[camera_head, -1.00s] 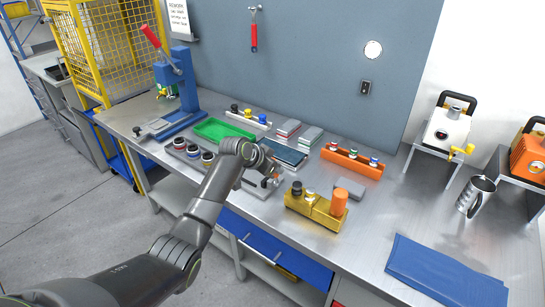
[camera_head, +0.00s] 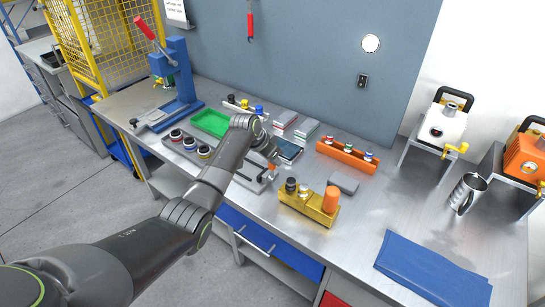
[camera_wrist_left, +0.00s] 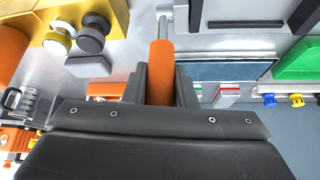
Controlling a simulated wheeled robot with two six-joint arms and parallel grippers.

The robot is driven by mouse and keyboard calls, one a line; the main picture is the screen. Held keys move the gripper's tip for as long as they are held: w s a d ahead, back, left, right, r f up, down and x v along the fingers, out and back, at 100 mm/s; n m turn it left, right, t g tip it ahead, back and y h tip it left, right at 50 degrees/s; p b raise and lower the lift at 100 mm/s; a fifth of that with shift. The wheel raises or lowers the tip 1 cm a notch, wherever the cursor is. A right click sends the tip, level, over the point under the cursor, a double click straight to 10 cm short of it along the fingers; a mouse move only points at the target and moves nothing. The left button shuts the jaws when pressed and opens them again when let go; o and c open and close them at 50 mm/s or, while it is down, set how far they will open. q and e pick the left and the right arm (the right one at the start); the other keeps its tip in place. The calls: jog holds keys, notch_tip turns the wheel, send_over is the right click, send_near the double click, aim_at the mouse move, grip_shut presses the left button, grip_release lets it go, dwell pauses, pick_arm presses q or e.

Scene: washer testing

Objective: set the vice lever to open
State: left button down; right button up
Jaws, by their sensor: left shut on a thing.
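The vice lever is an orange handle (camera_wrist_left: 160,70) on a thin metal rod, in the middle of the left wrist view. My left gripper (camera_wrist_left: 160,88) is shut on this handle, with one dark finger on each side. In the head view the left gripper (camera_head: 273,158) is over the bench, and a bit of the orange handle (camera_head: 271,167) shows under it. The grey vice (camera_head: 252,180) is below and to the left, partly hidden by my arm. The lever's exact angle to the vice cannot be told. My right gripper is not in view.
A yellow fixture (camera_head: 308,203) with an orange cylinder stands close on the right. An orange rack (camera_head: 347,157), a dark flat panel (camera_head: 289,150) and a green tray (camera_head: 209,122) lie behind. A blue press (camera_head: 178,75) stands at the left. The front right holds a blue cloth (camera_head: 432,271).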

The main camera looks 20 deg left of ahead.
pick_arm(q)
jog(key=c, duration=1.2)
grip_release()
jog(key=shift+w, duration=0.1)
jog(key=b+v, duration=0.2)
jog(key=v, duration=1.5)
jog(key=shift+a+r+b, duration=0.1)
jog(key=shift+r+b, duration=0.1)
jog(key=shift+b, duration=0.1)
